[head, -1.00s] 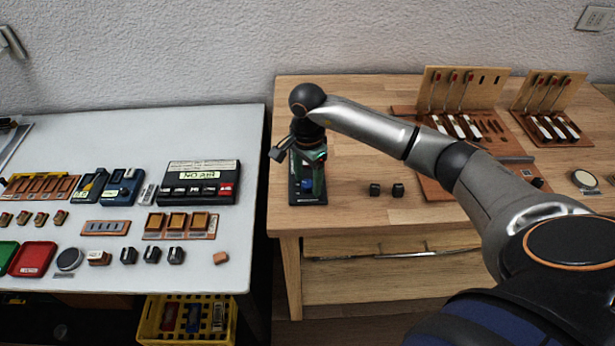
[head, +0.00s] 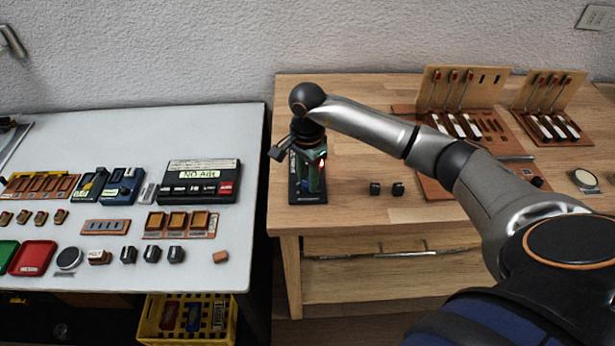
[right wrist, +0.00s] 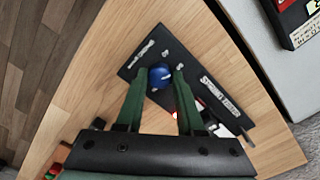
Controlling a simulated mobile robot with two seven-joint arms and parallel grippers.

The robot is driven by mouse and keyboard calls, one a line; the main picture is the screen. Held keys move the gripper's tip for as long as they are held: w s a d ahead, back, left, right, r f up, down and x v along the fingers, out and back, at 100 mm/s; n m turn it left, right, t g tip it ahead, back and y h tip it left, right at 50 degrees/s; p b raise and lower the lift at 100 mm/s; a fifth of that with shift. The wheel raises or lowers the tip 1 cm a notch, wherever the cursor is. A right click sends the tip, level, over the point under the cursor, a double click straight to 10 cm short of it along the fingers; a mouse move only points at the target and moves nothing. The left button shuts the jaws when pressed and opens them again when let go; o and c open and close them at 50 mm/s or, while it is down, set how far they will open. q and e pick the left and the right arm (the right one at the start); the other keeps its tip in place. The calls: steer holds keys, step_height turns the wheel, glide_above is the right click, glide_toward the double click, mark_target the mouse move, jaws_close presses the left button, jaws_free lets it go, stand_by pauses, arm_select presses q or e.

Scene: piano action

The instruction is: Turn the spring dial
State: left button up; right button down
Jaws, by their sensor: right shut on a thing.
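The spring tester is a black board (head: 308,200) near the left edge of the wooden table. Its blue round dial (right wrist: 160,75) shows in the right wrist view with a pale mark on it. My right gripper (head: 310,184) points down over the board, its green fingers (right wrist: 156,82) shut on the dial from both sides. In the head view the fingers hide the dial. A small red light glows on the tester (right wrist: 176,115), close to one finger. Printed labels show on the board. My left gripper is out of view.
Racks with hanging tools (head: 462,90) stand farther right. A gap parts the wooden table from the grey table (head: 205,273), which holds a black "NO AIR" box (head: 200,176) and several parts.

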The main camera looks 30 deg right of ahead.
steer(key=shift+m, duration=0.5)
steer(key=shift+m+b, duration=0.4)
steer(key=shift+m, duration=0.4)
steer(key=c, duration=0.5)
jaws_free()
step_height(320, 180, up, 13)
steer(key=shift+f+b, duration=0.2)
steer(key=shift+b, duration=0.4)
